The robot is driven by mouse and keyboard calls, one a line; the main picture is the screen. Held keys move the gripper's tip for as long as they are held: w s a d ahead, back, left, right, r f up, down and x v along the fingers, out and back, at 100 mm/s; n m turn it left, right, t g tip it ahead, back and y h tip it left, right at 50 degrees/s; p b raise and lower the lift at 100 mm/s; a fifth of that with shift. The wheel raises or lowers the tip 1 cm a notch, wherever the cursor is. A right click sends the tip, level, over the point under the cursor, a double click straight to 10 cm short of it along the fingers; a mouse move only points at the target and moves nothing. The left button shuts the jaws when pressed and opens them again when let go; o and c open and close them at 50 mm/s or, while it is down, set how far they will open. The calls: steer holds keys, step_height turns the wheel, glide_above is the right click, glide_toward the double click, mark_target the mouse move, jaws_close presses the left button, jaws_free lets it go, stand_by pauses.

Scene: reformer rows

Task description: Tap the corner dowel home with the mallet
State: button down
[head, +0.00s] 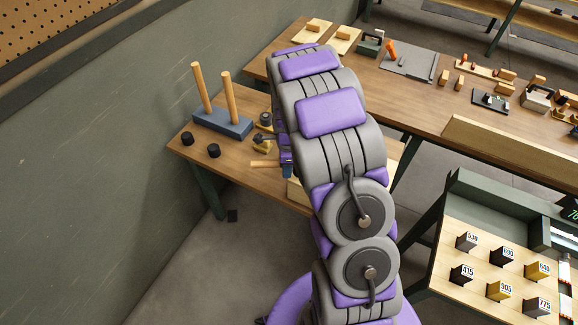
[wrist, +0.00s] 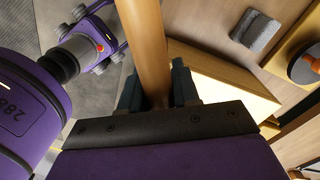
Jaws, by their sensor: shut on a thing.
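In the wrist view, my gripper (wrist: 156,88) is shut on a round wooden handle (wrist: 143,35), which runs up out of the top of the picture. I take it for the mallet's handle; no mallet head can be made out. A pale wooden box-like piece (wrist: 222,88) lies beyond the fingers to the right. I cannot pick out the corner dowel in either view.
A blue-grey block (head: 222,122) with two tall wooden rods stands at the bench's back left. A longer table (head: 425,105) with tools is beyond my arm. A tray of numbered blocks (head: 452,238) is at lower right.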

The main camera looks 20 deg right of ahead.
step_height(320, 180, up, 2)
steer(key=shift+r+p, duration=0.1)
steer(key=shift+p, duration=0.3)
steer(key=shift+d+r, duration=0.15)
steer(key=shift+d, duration=0.7)
steer(key=shift+a+f, duration=0.2)
steer(key=shift+a, duration=0.6)
steer(key=f, duration=0.2)
steer(key=d+f, duration=0.1)
steer(key=f, duration=0.2)
steer(key=shift+f, duration=0.1)
steer(key=shift+a+r+p, duration=0.15)
steer(key=shift+r+p, duration=0.2)
steer(key=shift+r, duration=0.5)
steer(key=shift+a+r+p, duration=0.1)
steer(key=shift+r+p, duration=0.25)
steer(key=shift+r, duration=1)
steer(key=shift+d, duration=0.2)
